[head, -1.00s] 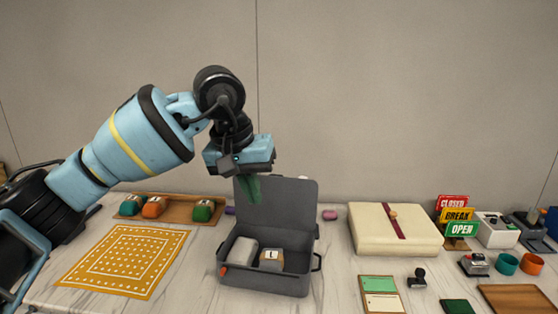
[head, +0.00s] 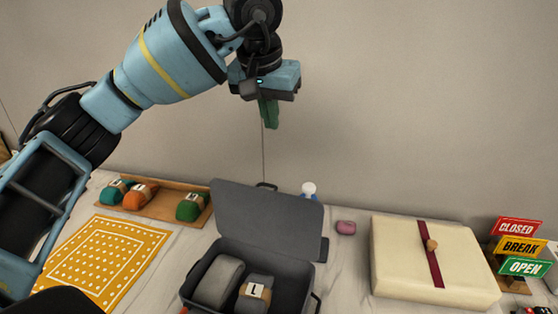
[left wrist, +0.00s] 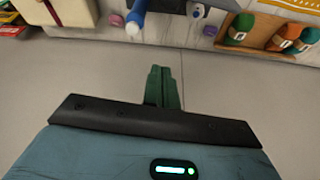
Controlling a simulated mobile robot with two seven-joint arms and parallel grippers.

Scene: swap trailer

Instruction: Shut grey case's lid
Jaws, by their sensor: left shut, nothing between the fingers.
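The grey case (head: 205,263) stands at the bottom middle of the head view, partly cut off by the lower edge. Its lid (head: 268,218) is open and tilts up at the back. Inside lie a light grey rounded item (head: 219,283) and a greyish item with a white "L" tag (head: 254,301). My left gripper (head: 270,116) is shut and empty, with green fingers pointing down, high above and behind the lid, apart from it. Its closed fingers also show in the left wrist view (left wrist: 163,88). My right gripper is not in view.
A wooden tray (head: 166,207) with teal, orange and green bundles and a yellow patterned cloth (head: 100,258) lie left. Behind the lid stands a blue-and-white bottle (head: 309,191). A pink item (head: 345,228), cream box (head: 400,250) and signs (head: 520,247) are right.

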